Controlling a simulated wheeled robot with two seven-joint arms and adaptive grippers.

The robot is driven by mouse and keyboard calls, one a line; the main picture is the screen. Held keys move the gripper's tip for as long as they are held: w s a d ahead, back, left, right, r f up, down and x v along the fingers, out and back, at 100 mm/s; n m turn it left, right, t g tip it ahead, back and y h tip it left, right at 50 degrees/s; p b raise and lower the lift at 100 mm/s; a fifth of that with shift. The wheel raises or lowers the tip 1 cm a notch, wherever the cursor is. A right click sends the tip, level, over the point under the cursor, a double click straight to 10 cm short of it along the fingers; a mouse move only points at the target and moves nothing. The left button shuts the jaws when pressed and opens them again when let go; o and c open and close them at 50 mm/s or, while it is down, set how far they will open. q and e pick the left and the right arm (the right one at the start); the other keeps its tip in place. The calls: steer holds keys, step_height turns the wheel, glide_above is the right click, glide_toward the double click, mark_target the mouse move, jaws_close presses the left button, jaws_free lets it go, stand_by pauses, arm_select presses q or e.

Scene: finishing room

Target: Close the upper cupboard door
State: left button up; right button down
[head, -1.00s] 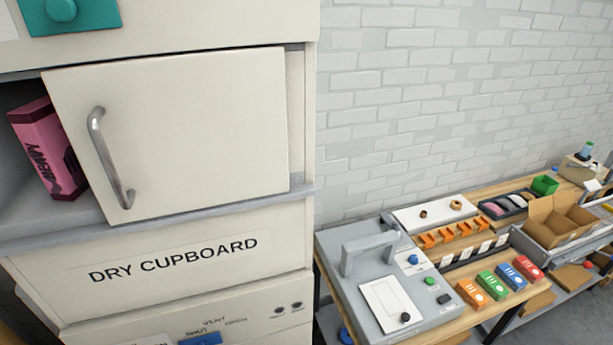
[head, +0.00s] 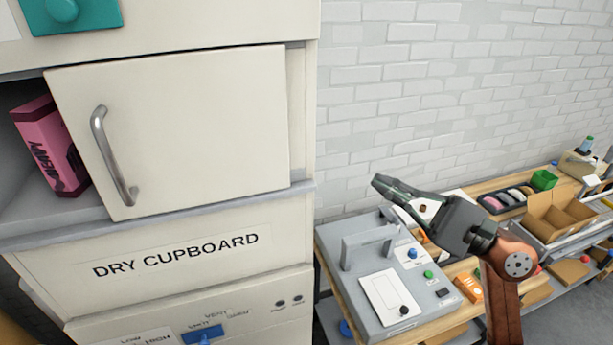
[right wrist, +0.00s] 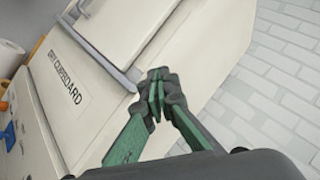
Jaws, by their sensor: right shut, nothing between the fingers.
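The cream upper cupboard door (head: 205,130) stands partly open in the head view. It is hinged on the right, and its left edge with the silver bar handle (head: 113,157) stands out from the opening. My right gripper (head: 378,184) is shut and empty, to the right of the cupboard and apart from the door. In the right wrist view its green fingers (right wrist: 157,80) are together, in front of the cupboard's side and ledge. My left gripper is not in view.
A pink box (head: 48,146) stands inside the opening at the left. A grey ledge (head: 160,218) runs below the door, above the DRY CUPBOARD panel (head: 175,256). At right, a workbench holds a grey machine (head: 368,280) and a cardboard box (head: 556,215).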

steer(key=w+a+n+h+p, duration=0.1)
steer(key=a+n, duration=0.1)
steer(key=a, duration=0.1)
steer(key=w+a+n+h+p, duration=0.1)
steer(key=a+n, duration=0.1)
steer(key=a, duration=0.2)
steer(key=w+a+n+h+p, duration=0.2)
steer(key=a, duration=0.1)
steer(key=shift+w+a, duration=0.1)
steer(key=shift+a, duration=0.05)
steer(key=shift+s+a+p, duration=0.15)
steer(key=shift+a+p, duration=0.1)
steer(key=shift+a, duration=0.35)
steer(key=shift+s+a+p, duration=0.15)
steer(key=shift+a+p, duration=0.1)
steer(key=shift+a, duration=0.35)
steer(key=shift+s+a+f, duration=0.15)
steer(key=shift+s+a, duration=0.15)
steer(key=shift+a, duration=0.4)
steer(key=shift+f, duration=0.1)
